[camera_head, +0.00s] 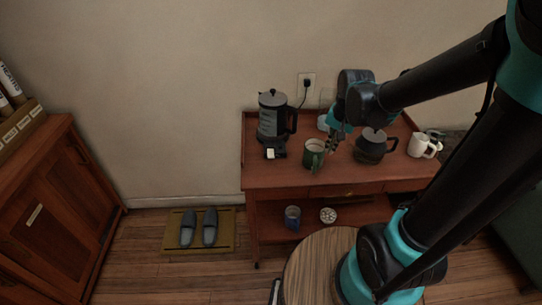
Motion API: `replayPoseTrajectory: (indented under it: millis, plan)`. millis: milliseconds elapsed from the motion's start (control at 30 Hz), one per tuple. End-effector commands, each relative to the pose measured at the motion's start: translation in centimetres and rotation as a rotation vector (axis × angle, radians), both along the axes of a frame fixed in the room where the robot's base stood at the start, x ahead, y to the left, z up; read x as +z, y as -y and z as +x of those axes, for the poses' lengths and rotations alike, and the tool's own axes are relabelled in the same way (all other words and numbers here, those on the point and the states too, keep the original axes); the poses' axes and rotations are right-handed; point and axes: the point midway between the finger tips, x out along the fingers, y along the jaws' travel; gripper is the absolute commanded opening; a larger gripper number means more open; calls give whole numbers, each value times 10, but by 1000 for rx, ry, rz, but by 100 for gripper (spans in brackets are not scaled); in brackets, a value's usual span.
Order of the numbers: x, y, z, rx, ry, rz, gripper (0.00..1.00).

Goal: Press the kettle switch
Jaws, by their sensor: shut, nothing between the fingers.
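The kettle (273,116) is dark with a grey lid and stands upright on its base at the left end of the wooden side table (285,176). A small pale switch (270,154) shows at the front foot of the kettle. A cord runs from behind the kettle to the wall outlet (306,84). My gripper (332,150) is shut and empty. In the picture it points down just right of a green mug (314,153), to the right of the kettle and apart from it. Whether it touches the mug, I cannot tell.
A dark teapot (371,146) stands right of my gripper, with white mugs (419,145) farther right. The lower shelf holds a blue mug (292,217) and a patterned bowl (328,215). Slippers (210,227) lie on a floor mat (228,242).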

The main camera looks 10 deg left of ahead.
Motion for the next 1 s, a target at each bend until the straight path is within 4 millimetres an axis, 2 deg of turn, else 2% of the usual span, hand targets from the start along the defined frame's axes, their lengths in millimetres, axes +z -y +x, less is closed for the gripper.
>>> replayPoseTrajectory:
  millis: [33, 200, 400, 500, 700, 1000]
  plan:
    - [2, -19, 9, -17, -24, 6, 0]
    - [6, -77, 30, -111, -110, 14, 0]
    - [5, -143, 41, -214, -197, 1, 0]
    - [3, -168, 43, -254, -226, -10, 0]
    - [1, -194, 43, -299, -256, -25, 0]
    - [1, -196, 43, -305, -260, -27, 0]
